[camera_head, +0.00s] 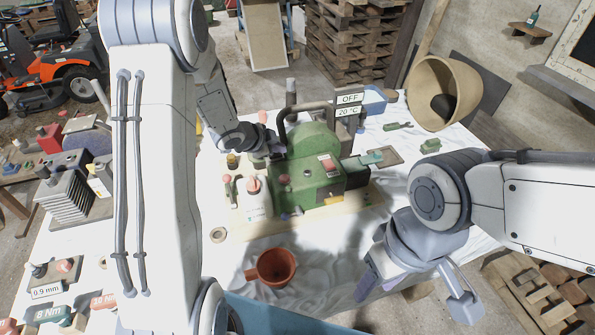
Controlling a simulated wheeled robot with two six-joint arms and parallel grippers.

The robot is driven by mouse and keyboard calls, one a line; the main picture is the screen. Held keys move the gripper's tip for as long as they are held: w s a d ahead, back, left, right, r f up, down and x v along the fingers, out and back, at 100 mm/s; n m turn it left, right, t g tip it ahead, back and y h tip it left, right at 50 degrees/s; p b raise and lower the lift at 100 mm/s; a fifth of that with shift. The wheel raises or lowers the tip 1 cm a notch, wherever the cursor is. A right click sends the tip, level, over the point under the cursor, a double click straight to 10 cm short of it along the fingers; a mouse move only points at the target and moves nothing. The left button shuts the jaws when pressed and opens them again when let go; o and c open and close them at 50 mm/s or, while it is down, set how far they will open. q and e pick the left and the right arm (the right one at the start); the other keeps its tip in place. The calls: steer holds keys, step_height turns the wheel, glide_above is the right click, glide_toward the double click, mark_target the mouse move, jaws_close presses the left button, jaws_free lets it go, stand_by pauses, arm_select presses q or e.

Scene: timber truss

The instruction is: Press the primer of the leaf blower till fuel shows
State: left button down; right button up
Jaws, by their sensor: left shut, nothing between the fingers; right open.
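The green leaf blower (312,180) stands on a wooden board in the middle of the white-covered table, with a dark handle on top. A red-orange part shows on its upper face and a small reddish knob on its near left side; I cannot tell which is the primer, and no fuel can be made out. My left gripper (274,151) is shut and empty at the machine's upper left side; whether it touches is unclear. My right gripper (414,294) is open and empty over the table's front right part, apart from the blower.
A white bottle with a red cap (257,203) stands left of the blower.

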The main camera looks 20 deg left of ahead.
stand_by(0.3)
arm_select(q)
steer(key=shift+f, duration=0.1)
steer(key=b, duration=0.8)
glide_above(281, 179)
step_height(281, 179, down, 8)
steer(key=shift+r, duration=0.15)
steer(key=shift+f, duration=0.5)
steer(key=shift+f+b, duration=0.1)
steer(key=shift+b, duration=0.2)
stand_by(0.8)
steer(key=shift+f, duration=0.3)
steer(key=shift+f+b, duration=0.55)
steer(key=shift+b, duration=0.15)
stand_by(0.4)
steer(key=shift+r, duration=0.15)
steer(key=shift+r+p, duration=0.8)
steer(key=shift+p, duration=0.2)
